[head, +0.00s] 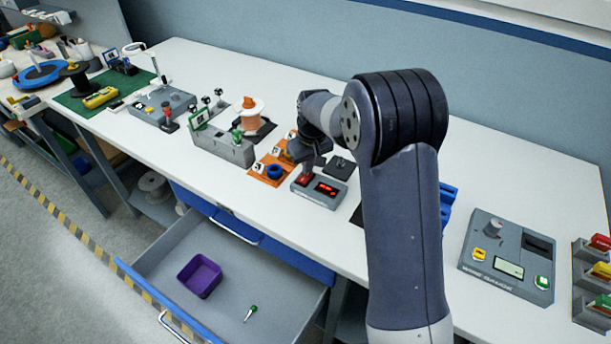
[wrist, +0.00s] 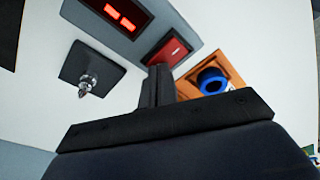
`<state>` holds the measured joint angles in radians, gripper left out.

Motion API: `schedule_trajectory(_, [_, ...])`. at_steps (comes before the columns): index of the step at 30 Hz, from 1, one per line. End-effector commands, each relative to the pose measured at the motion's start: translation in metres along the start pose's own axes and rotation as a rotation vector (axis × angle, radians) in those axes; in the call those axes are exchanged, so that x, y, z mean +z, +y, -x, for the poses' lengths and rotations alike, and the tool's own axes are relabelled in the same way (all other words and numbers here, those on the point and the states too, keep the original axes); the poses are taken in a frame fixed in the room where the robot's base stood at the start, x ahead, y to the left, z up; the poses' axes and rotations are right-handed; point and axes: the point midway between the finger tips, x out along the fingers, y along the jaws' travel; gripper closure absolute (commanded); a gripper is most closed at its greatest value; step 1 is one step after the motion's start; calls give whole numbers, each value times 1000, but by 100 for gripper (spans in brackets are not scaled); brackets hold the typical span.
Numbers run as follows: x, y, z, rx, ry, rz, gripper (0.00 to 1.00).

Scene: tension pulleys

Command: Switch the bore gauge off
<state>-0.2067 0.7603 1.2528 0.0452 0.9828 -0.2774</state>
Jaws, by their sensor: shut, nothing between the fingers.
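The bore gauge appears to be the small grey box (head: 320,190) below my arm near the bench's front edge. Its red digits (wrist: 122,14) are lit. A red switch (wrist: 171,53) sits at one end of the box; it also shows in the head view (head: 304,180). A dark square plate with a metal probe (wrist: 88,80) lies beside the box. My gripper (head: 304,168) is shut and empty, pointing down just above the switch end. In the wrist view its fingertips (wrist: 160,70) overlap the switch's edge; I cannot tell whether they touch.
An orange board with a blue ring (wrist: 212,80) lies close beside the switch end. A grey fixture (head: 222,148) stands left of it. A larger grey device (head: 508,262) stands to the right. An open drawer (head: 225,275) juts out below the bench, holding a purple bin (head: 199,276).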

Motion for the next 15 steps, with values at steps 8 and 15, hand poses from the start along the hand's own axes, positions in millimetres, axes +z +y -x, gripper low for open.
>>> schedule_trajectory(8, [1, 0, -1, -1, -2, 0, 100])
schedule_trajectory(15, [-2, 0, 16, 0, -1, 0, 100])
